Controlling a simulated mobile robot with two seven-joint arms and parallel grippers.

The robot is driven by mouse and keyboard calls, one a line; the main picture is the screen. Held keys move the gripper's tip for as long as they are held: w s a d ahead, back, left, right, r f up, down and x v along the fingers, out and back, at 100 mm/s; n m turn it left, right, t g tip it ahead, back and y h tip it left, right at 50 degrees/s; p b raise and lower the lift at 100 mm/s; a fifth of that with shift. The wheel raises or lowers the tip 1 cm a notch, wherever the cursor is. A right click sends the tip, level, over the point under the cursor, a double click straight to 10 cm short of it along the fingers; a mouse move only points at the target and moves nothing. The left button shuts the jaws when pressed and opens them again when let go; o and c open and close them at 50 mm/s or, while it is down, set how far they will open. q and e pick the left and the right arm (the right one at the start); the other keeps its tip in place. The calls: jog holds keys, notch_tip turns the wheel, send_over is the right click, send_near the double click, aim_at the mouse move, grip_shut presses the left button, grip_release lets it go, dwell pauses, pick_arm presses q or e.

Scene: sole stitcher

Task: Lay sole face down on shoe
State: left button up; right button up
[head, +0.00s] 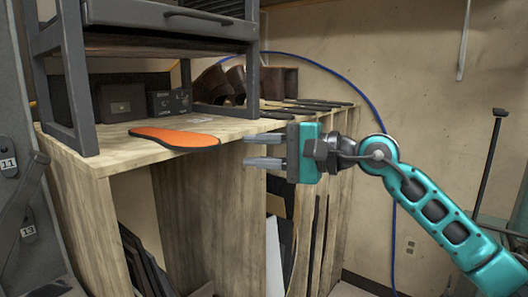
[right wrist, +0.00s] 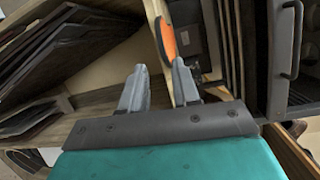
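An orange sole (head: 175,138) with a dark edge lies flat on the wooden bench top, close to its front edge. My right gripper (head: 248,151) is to the right of the sole, apart from it, with its fingers pointing left towards the bench. Its two fingers are spread and nothing is between them. In the right wrist view the gripper (right wrist: 160,65) is also open and empty, and the sole (right wrist: 167,38) shows just beyond the fingertips. I see no shoe in either view. My left gripper is not in view.
The wooden bench (head: 120,160) has open compartments below holding dark sheets. A dark metal frame (head: 72,70) stands on its left part. Small dark boxes (head: 120,100) and brown rolls (head: 228,82) sit behind the sole. Dark strips (head: 315,104) lie at the right.

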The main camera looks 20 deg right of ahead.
aim_at(216, 143)
pick_arm(q)
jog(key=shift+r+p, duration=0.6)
jog(key=shift+p, duration=0.05)
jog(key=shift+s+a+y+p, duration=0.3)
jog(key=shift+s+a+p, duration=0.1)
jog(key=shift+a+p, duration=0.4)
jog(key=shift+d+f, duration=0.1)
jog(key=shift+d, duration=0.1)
pick_arm(e)
jog(key=shift+n+h, duration=0.4)
jog(key=shift+n, duration=0.1)
jog(key=shift+w+d+r+x, duration=0.1)
jog(key=shift+w+r+x, duration=0.1)
jog(key=shift+x, duration=1.35)
jog(key=shift+w+d+r+x, duration=0.1)
jog(key=shift+r+x, duration=0.1)
jog(key=shift+x, duration=1.4)
jog(key=shift+w+d+r+x, duration=0.1)
jog(key=shift+r+x, duration=0.1)
jog(key=shift+x, duration=1.35)
jog(key=shift+a, duration=0.1)
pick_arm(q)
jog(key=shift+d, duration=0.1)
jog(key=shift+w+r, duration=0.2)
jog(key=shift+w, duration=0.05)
pick_arm(e)
grip_shut()
